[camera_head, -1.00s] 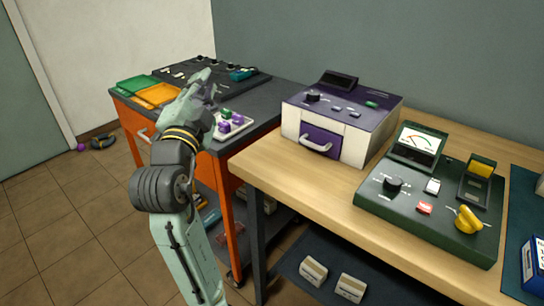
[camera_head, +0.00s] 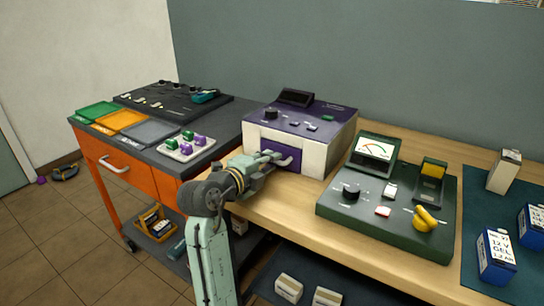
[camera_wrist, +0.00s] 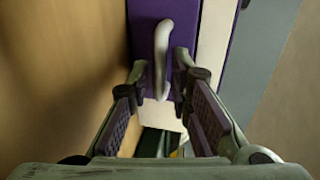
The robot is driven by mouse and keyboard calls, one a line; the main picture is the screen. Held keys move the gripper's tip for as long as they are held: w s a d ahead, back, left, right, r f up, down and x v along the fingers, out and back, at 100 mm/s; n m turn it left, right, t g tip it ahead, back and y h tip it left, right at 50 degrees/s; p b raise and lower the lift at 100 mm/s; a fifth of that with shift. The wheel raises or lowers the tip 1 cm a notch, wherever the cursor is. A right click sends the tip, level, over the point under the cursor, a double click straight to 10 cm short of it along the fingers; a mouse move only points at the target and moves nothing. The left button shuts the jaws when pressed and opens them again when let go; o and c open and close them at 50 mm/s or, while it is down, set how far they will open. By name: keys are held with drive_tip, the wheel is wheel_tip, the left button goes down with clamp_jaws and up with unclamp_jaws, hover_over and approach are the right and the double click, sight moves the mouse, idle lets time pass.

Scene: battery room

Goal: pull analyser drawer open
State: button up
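The analyser (camera_head: 312,128) is a white box with a purple top, standing on the wooden bench. Its purple drawer front (camera_head: 268,143) looks flush with the box, though my gripper partly hides it. The pale handle (camera_head: 293,160) shows at my fingertips. My gripper (camera_head: 277,157) reaches in from the left at the drawer front. In the wrist view, my gripper (camera_wrist: 160,68) is open, with one finger on each side of the curved handle (camera_wrist: 162,48). Gaps show between fingers and handle. The purple drawer front (camera_wrist: 148,20) lies behind the handle.
A green meter unit (camera_head: 335,208) stands on the bench right of the analyser. An orange cart (camera_head: 130,180) with trays stands to the left, close beside my arm. Blue batteries (camera_head: 495,257) stand at the right. White boxes (camera_head: 288,288) lie below the bench.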

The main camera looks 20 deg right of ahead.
drive_tip(key=shift+x, duration=1.05)
clamp_jaws()
